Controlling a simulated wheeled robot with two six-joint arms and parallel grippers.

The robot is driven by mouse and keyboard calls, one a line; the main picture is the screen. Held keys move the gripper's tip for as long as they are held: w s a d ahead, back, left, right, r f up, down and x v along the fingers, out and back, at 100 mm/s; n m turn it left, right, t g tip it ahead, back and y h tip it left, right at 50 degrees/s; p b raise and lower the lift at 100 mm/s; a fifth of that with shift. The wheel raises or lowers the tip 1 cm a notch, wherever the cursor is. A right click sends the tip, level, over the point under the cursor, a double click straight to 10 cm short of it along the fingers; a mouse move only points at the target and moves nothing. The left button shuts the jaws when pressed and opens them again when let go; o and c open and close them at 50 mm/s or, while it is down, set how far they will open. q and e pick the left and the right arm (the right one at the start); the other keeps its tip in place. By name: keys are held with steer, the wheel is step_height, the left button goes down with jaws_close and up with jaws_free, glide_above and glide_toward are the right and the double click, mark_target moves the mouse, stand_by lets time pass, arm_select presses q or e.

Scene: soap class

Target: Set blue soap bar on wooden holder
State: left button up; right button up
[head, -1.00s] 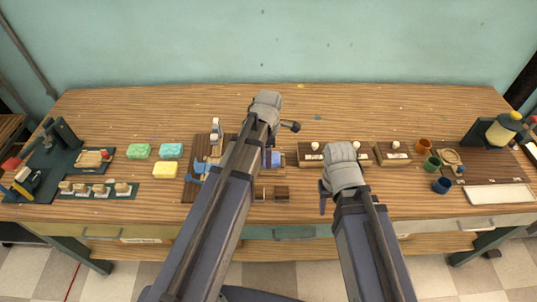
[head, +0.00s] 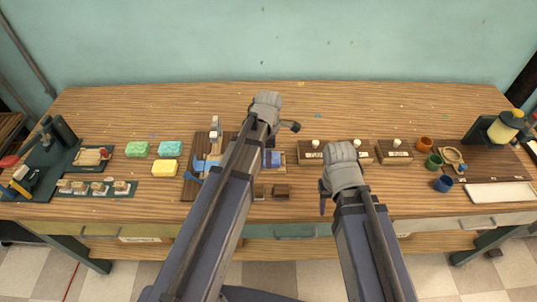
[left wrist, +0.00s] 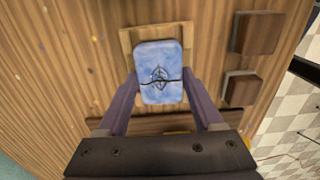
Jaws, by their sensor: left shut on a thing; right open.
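The blue soap bar (left wrist: 159,72) is marbled blue and white with a dark emblem and a dark line across it. In the left wrist view it sits between the fingers of my left gripper (left wrist: 160,82), which is shut on its sides. The pale wooden holder (left wrist: 126,45) is directly behind the bar, its rim showing around the far end; I cannot tell whether they touch. In the head view my left arm hides most of the gripper and the holder (head: 283,160). My right gripper (head: 323,196) is open and empty near the front edge, partly hidden by its arm.
Two dark wooden blocks (left wrist: 257,33) (left wrist: 240,88) lie beside the holder. Labelled wooden blocks (head: 395,153) and small cups (head: 443,184) stand to the right. The back of the table is clear.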

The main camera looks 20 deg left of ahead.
arm_select(q)
steer(key=o, duration=1.5)
steer(key=shift+r+p, duration=3.05)
arm_select(e)
step_height(320, 180, up, 6)
